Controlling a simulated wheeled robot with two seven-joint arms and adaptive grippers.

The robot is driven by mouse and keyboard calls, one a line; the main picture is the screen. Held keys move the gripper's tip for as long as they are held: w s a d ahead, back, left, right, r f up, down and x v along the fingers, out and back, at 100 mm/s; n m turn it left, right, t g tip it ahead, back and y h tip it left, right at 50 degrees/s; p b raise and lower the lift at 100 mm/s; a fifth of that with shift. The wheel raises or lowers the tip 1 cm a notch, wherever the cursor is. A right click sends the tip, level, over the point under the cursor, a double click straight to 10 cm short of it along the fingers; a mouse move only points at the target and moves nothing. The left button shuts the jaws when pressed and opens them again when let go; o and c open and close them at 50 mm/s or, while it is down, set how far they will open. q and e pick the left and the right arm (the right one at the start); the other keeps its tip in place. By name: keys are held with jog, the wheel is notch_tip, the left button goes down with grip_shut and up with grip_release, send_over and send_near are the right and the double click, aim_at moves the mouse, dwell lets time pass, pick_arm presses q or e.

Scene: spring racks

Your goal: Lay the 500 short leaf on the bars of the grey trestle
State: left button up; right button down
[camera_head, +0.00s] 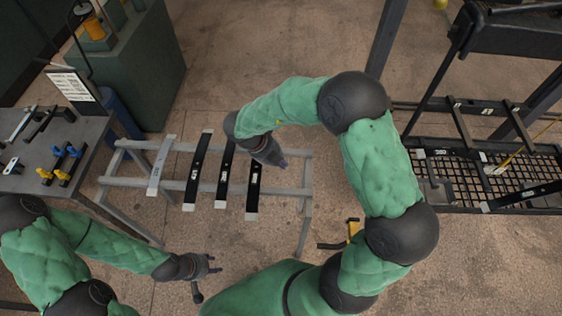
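The grey trestle (285,190) stands in the middle with several leaves lying across its two bars. From the left they are a silver-grey leaf (160,166) and black leaves with pale ends (197,172), (225,172) and (253,198). Each black leaf has a small white label, too small to read, so I cannot tell which is the 500 short leaf. My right gripper (279,160) is over the far bar, close to the far end of the rightmost leaf. Its fingers are too unclear to judge. My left gripper (216,264) is open and empty in front of the trestle.
A black mesh rack (475,185) with several leaves and bars is at the right. A grey table (35,160) with tools is at the left, a green cabinet (135,65) behind it. A yellow-handled tool (354,229) is beside the trestle. The trestle's right end is bare.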

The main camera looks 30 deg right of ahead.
notch_tip(320, 180, down, 9)
jog(key=b, duration=0.8)
jog(key=shift+f, duration=0.1)
notch_tip(320, 180, down, 9)
jog(key=b, duration=0.9)
jog(key=shift+w+a+f, duration=0.15)
jog(key=shift+w+f, duration=0.05)
dwell(0.5)
jog(key=c, duration=1.4)
grip_release()
jog(key=shift+s, duration=0.1)
jog(key=shift+c, duration=0.2)
